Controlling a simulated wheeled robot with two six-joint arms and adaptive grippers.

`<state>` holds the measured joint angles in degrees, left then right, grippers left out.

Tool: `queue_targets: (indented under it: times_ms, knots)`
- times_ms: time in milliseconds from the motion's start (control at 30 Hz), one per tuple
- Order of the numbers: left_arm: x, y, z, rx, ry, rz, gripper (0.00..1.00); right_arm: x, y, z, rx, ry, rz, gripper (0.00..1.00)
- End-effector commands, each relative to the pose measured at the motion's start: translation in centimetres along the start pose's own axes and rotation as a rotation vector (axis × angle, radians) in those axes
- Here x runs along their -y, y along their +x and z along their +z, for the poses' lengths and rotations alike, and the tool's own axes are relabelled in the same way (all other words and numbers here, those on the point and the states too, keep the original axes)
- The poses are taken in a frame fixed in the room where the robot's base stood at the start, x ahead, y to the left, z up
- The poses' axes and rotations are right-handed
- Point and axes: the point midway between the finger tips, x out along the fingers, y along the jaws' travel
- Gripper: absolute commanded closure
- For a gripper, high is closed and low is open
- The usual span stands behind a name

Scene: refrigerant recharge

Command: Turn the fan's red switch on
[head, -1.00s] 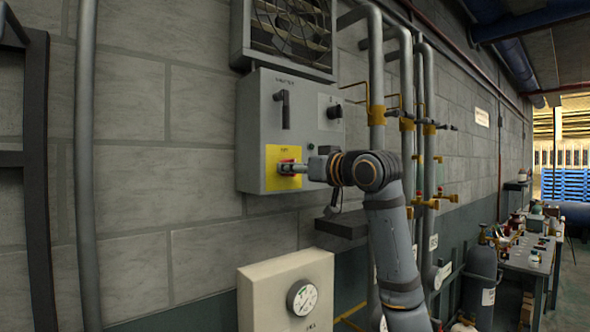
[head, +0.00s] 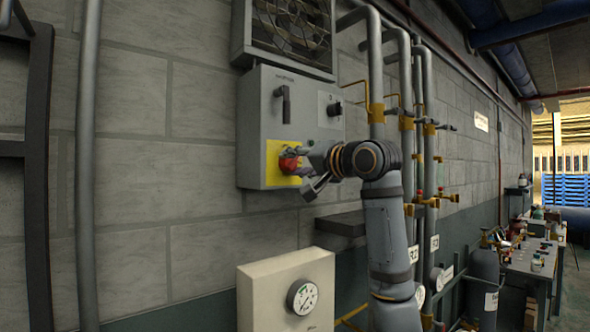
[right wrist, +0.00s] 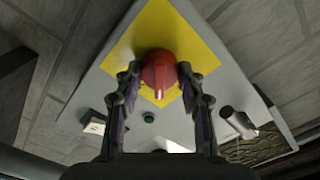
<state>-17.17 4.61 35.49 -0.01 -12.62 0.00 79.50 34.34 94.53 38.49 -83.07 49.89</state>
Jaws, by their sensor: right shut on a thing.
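The fan's red switch (head: 288,163) is a round knob on a yellow plate (head: 279,150), low on the front of a grey control box (head: 262,113). My right gripper (head: 292,161) reaches it from the right and is shut on the knob. In the right wrist view the red knob (right wrist: 160,72) sits between the two fingers of the right gripper (right wrist: 158,82), one on each side. The yellow plate looks rotated there because the wrist is rolled. The gripper hides part of the knob in the head view. My left gripper is not in view.
A fan (head: 292,28) in a grey frame is above the box. A black lever (head: 283,103) and a small black knob (head: 334,109) are on the box. Vertical pipes (head: 376,70) run close to the right. A cream gauge box (head: 286,286) stands below.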

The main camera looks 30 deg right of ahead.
Motion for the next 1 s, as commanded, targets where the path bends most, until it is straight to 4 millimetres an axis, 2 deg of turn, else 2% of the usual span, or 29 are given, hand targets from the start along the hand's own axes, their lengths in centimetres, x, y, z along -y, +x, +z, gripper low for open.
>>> queue_targets:
  times_ms: [600, 1000]
  knots:
    - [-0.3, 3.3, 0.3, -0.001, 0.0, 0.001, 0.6, -0.1, 0.0, 0.1, 0.0, 0.543, -0.001, 0.92]
    - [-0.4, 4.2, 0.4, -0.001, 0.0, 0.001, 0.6, -0.1, 0.0, 0.0, 0.0, 0.722, 0.0, 0.92]
